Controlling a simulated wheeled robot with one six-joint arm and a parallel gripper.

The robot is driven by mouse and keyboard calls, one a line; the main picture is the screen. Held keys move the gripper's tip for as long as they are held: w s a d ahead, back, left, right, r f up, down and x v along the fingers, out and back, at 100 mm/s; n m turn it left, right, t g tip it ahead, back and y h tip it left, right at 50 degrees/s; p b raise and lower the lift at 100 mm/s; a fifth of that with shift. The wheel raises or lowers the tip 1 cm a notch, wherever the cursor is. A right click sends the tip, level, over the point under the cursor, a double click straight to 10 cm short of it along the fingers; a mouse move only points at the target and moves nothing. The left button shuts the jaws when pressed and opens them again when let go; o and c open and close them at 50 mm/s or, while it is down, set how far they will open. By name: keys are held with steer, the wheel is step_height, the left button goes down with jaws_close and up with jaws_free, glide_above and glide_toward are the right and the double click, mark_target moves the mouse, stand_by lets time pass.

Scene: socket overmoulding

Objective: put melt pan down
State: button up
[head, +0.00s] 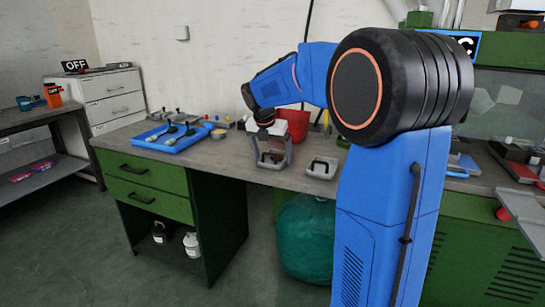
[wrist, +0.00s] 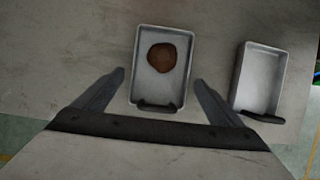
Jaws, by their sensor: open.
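A light grey rectangular pan (wrist: 147,95) with a dark handle lies on the grey worktop, with a brown lump (wrist: 162,57) in it. I take it to be the melt pan. My gripper (wrist: 159,78) is open in the wrist view, with one finger on each side of the pan's handle end and gaps showing between. In the head view my gripper (head: 271,160) points down over the bench, and its fingers partly hide the pan. A second, similar pan (wrist: 259,80) is empty and stands to the right; it also shows in the head view (head: 321,168).
A red container (head: 294,122) stands just behind my gripper. A green bin (head: 306,238) is below the bench front. Bare worktop (head: 222,157) lies between the blue tray and my gripper.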

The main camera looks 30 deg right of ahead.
steer(key=v, duration=1.1)
steer(key=s+a+f+m+y, duration=0.1)
steer(key=s+a+f+m, duration=0.1)
steer(key=s+a+m, duration=0.3)
steer(key=s+f+m+t, duration=0.1)
steer(key=s+f+m, duration=0.15)
steer(key=s, duration=0.45)
steer(key=s+a+f+m+y, duration=0.1)
steer(key=s+a+m, duration=0.2)
steer(key=s+m, duration=0.25)
steer(key=s+a+f+m, duration=0.2)
steer(key=s+f+m, duration=0.4)
steer(key=s, duration=0.2)
steer(key=s+a+f+m+t+y, duration=0.1)
steer(key=s+a+f+m, duration=0.2)
steer(key=s+f+m, duration=0.3)
steer(key=s+f, duration=0.1)
steer(key=s, duration=0.2)
steer(key=shift+m, duration=0.3)
